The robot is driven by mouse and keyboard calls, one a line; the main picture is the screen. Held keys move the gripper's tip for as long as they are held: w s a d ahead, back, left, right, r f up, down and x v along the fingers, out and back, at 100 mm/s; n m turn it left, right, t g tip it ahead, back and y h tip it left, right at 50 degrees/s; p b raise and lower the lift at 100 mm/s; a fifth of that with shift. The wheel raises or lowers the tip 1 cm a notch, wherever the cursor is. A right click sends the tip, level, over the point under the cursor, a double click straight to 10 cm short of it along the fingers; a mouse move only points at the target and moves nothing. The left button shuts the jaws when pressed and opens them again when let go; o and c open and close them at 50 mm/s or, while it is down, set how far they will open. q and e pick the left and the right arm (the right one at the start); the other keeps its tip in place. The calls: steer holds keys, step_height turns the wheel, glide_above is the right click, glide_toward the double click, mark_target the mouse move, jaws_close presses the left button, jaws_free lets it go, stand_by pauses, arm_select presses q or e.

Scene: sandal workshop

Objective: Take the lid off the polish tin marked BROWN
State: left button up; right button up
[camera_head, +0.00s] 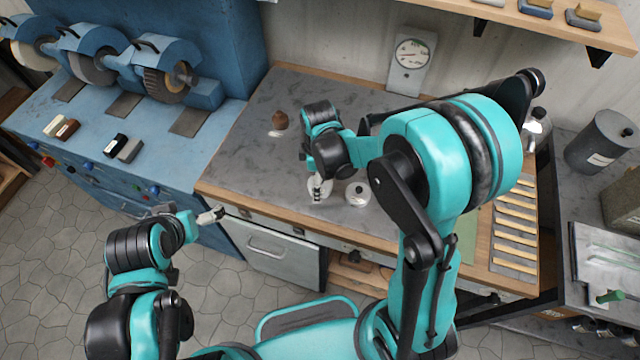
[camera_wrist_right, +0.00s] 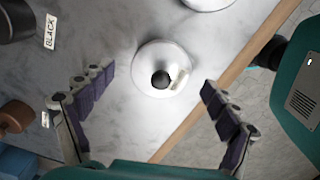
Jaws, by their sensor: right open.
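A round, pale tin (camera_wrist_right: 150,52) with a dark knob on its lid lies between the fingers of my right gripper (camera_wrist_right: 158,105) in the right wrist view. The gripper is open and not touching it. A small pale label is on the tin, but I cannot read it. In the head view this tin (camera_head: 321,186) is partly hidden under my right gripper (camera_head: 317,190). A second similar tin (camera_head: 357,194) stands just to its right; its edge shows in the wrist view (camera_wrist_right: 208,3). My left gripper (camera_head: 190,214) is off the bench's front left, far from the tins.
A brown ball-like thing (camera_head: 280,120) sits at the back left of the bench (camera_head: 245,160); a dark thing beside a BLACK label (camera_wrist_right: 50,31) is near the tin. A gauge (camera_head: 409,55) stands at the back. Blue grinders (camera_head: 95,65) are left. The bench's left half is mostly clear.

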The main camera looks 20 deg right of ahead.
steer(key=shift+c, duration=0.3)
steer(key=shift+r, duration=0.1)
steer(key=c, duration=1)
